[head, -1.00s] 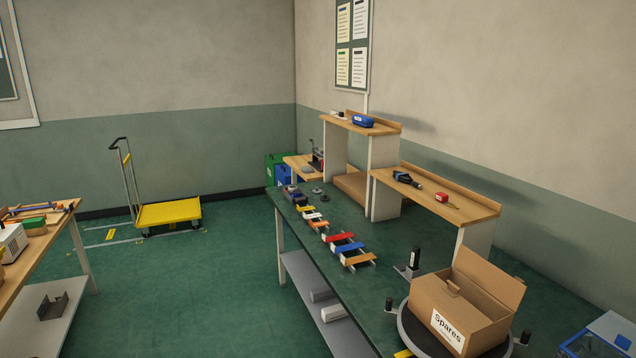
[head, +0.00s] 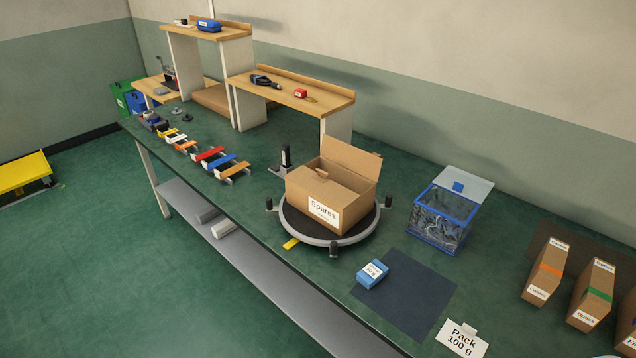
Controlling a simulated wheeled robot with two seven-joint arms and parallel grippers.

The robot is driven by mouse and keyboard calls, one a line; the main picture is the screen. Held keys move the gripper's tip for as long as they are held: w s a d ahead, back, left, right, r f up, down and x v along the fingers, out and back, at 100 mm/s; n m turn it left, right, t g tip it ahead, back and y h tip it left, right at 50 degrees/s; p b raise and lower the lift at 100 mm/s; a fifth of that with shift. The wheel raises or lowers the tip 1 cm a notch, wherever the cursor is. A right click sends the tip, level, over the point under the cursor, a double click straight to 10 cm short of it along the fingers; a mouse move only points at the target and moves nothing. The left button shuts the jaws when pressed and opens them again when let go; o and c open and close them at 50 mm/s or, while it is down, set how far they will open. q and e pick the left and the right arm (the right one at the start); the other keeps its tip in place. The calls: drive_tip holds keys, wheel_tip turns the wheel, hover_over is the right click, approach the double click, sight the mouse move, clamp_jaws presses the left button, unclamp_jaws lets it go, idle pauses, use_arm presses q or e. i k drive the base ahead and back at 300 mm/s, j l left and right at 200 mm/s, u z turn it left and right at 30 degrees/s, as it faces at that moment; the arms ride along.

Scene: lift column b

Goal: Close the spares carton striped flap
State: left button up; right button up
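The spares carton (head: 312,206) is a brown cardboard box with a white "Spares" label on its front. It stands on a round dark turntable (head: 328,237) with a grey rim and several black posts. One tall flap (head: 351,159) stands up at the back right of the carton. I cannot make out stripes on any flap. Neither of my grippers is in view.
A clear blue-edged bin (head: 440,217) with its lid raised stands right of the turntable. A blue box (head: 372,274) lies on a dark mat (head: 412,299) in front. Labelled cartons (head: 545,270) stand at the far right. Coloured strips (head: 220,162) lie left of the turntable.

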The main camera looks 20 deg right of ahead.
sight(368, 165)
drive_tip(key=i+j+z, duration=0.1)
drive_tip(key=i+z, duration=0.2)
drive_tip(key=i, duration=0.25)
drive_tip(key=i+j+z, duration=0.2)
drive_tip(key=i+z, duration=0.15)
drive_tip(key=i, duration=0.15)
